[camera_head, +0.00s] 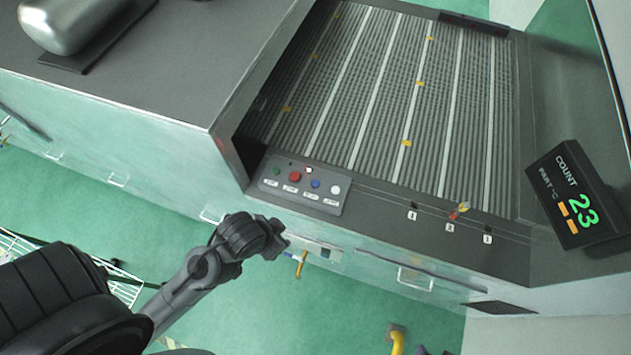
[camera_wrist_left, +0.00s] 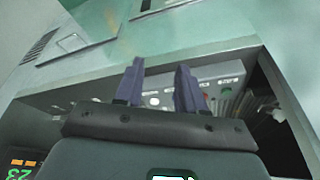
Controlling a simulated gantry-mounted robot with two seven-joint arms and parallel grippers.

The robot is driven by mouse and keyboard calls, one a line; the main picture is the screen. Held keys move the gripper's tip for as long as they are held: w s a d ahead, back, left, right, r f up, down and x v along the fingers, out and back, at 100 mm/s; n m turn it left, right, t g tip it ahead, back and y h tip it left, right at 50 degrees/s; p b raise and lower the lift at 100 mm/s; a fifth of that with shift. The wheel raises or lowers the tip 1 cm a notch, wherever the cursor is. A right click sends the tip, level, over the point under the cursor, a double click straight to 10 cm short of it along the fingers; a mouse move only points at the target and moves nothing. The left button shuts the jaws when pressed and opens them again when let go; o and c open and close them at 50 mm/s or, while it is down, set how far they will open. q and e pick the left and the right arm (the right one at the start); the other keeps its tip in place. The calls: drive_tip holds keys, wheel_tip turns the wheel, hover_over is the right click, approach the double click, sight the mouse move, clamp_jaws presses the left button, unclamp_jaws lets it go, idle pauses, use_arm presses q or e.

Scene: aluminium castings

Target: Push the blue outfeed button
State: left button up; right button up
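The blue button (camera_head: 315,184) is on a dark sloped button panel (camera_head: 325,201) at the machine's front edge, between a red button (camera_head: 295,176) and a white button (camera_head: 336,190). A green button (camera_head: 277,173) is at the panel's left end. My left gripper (camera_head: 277,240) is in front of and below the panel in the head view, apart from it. In the left wrist view its two fingers (camera_wrist_left: 160,68) are spread with nothing between them. The panel shows behind them, with the white button (camera_wrist_left: 154,101) in the gap. The blue button is not visible there, seemingly behind a finger.
A ribbed conveyor bed (camera_head: 390,85) with small yellow marks lies behind the panel. A count display reading 23 (camera_head: 568,195) stands at the right. A grey casting (camera_head: 70,22) rests on the cabinet at the upper left.

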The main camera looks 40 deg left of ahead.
use_arm(q)
drive_tip(key=shift+d, duration=0.1)
clamp_jaws()
idle(0.7)
idle(0.7)
